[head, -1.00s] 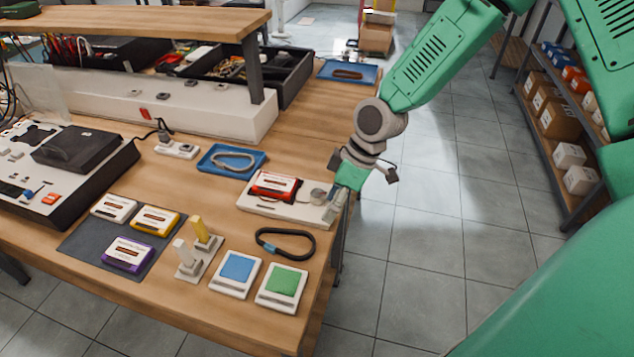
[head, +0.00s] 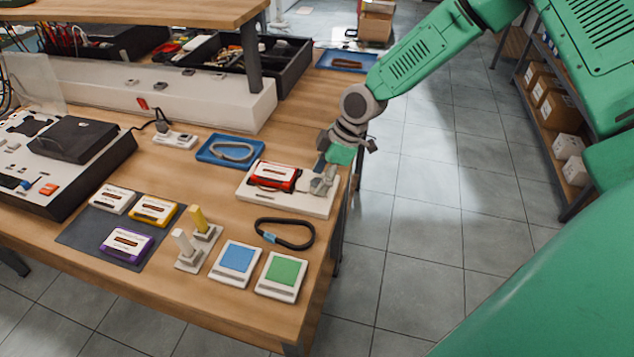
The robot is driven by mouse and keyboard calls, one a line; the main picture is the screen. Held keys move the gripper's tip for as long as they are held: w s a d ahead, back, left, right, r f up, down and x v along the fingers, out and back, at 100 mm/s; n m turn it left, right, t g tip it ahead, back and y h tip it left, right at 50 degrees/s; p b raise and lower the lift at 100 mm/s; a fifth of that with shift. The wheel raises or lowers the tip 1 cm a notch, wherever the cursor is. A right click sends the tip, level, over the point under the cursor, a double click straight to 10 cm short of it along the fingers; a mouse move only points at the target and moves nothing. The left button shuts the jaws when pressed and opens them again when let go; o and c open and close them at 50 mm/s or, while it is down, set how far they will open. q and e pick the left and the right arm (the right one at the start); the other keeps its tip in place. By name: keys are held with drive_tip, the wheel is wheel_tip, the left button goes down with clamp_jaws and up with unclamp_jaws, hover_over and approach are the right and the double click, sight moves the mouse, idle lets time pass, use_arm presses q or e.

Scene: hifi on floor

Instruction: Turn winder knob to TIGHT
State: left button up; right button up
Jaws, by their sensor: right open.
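The winder is a white base plate (head: 289,202) near the right edge of the wooden table, with a red cassette (head: 274,176) on its left part. My right gripper (head: 322,186) is open and points down at the right end of the plate, to the right of the cassette. The winder knob is there too, but the gripper's fingers cover most of that spot. I cannot tell whether the fingers touch the knob or where the knob points. My left gripper is not in view.
A black band (head: 285,234), a blue pad (head: 236,260) and a green pad (head: 283,273) lie in front of the winder. A blue tray (head: 230,151) is behind left. Several cassettes lie on a dark mat (head: 85,229). Floor is free to the right.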

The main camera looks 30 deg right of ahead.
drive_tip(key=shift+x, duration=1)
drive_tip(key=c, duration=1.1)
drive_tip(key=shift+c, duration=0.2)
